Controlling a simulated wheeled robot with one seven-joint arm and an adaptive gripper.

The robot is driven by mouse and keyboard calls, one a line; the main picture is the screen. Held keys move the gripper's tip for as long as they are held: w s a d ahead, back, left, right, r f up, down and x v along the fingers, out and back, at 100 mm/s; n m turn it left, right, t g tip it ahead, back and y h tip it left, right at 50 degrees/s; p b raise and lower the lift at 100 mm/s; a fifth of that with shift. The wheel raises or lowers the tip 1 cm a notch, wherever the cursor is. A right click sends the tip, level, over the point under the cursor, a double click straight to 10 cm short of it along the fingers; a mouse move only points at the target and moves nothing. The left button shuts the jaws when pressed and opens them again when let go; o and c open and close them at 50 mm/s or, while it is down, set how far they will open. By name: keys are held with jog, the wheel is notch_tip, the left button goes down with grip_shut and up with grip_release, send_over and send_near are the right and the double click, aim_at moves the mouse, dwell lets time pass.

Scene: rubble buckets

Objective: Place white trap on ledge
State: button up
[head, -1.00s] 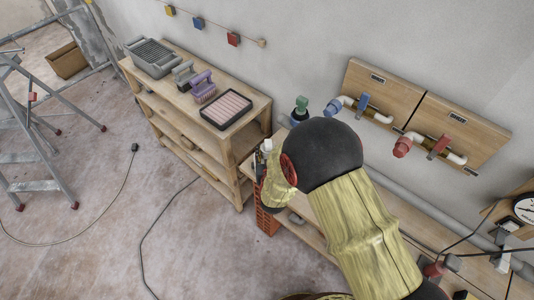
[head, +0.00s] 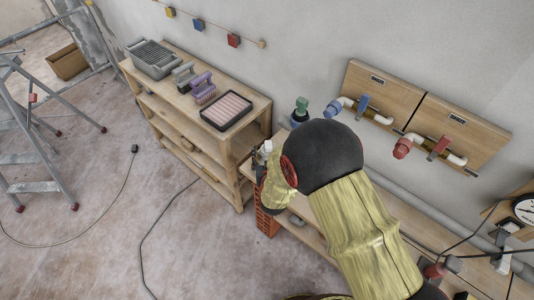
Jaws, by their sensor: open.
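My gripper (head: 261,158) shows only in small part past my arm, at the left end of the low wooden bench. My arm hides most of it, and no held thing can be made out. A small white piece (head: 267,146) shows right by the gripper; I cannot tell whether it is the white trap. A wooden ledge (head: 246,168) runs along the wall under my arm, and much of its top is hidden.
A wooden shelf unit (head: 232,138) at left holds a grey basket (head: 153,58), brushes (head: 202,88) and a pink-striped tray (head: 227,110). Pipes with a blue valve (head: 363,101) and a red valve (head: 438,147) are on the wall. A stepladder (head: 40,130) stands left; cables cross the floor.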

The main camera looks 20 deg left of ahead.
jog(key=p+v, duration=0.2)
jog(key=v, duration=1)
jog(key=shift+r, duration=0.2)
jog(key=w+d+r+m+g+h, duration=0.1)
jog(key=d+r+g, duration=0.1)
jog(key=d+r, duration=0.65)
jog(key=w+d+r+m+g, duration=0.1)
jog(key=w+d+r+g, duration=0.1)
jog(key=d+r, duration=0.65)
jog(key=s+d+r+m+g+h, duration=0.1)
jog(key=s+d+r+h, duration=0.1)
jog(key=s+d+r, duration=0.3)
jog(key=s+d+r+m+g+h, duration=0.1)
jog(key=s+d+r, duration=0.5)
jog(key=s+d, duration=0.6)
jog(key=s+g+h, duration=0.1)
jog(key=s, duration=0.3)
jog(key=shift+s+d+r+m, duration=0.2)
jog(key=shift+d+r+m, duration=0.1)
jog(key=shift+d+r, duration=0.1)
